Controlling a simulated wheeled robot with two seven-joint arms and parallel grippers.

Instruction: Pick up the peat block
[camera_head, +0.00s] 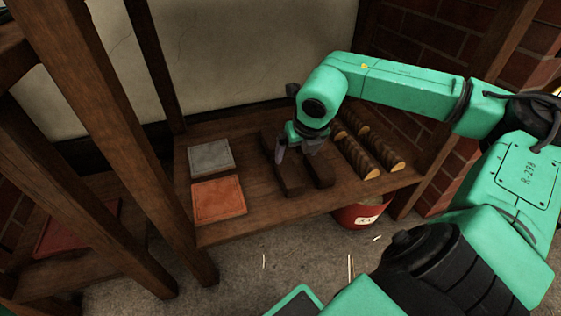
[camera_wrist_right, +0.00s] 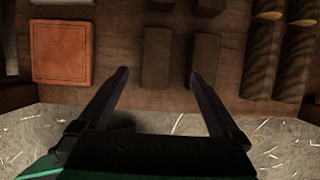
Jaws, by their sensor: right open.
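Dark brown peat blocks lie on the wooden shelf. In the head view, a front-left block (camera_head: 291,179) and a front-right block (camera_head: 322,171) show below my right gripper (camera_head: 299,151), which partly hides the others. In the right wrist view, the front-left block (camera_wrist_right: 157,58) lies between the two spread fingers of my right gripper (camera_wrist_right: 159,73). The front-right block (camera_wrist_right: 206,62) is just beyond the right finger, and two more blocks show at the top edge. My right gripper is open and empty; I cannot tell how far its tips are above the shelf. My left gripper is out of view.
A grey slab (camera_head: 211,157) and an orange slab (camera_head: 219,200) lie on the shelf to the left. Several round logs (camera_head: 372,150) lie to the right. A red bucket (camera_head: 358,216) stands below the shelf's front edge. Wooden posts (camera_head: 95,150) rise at the left.

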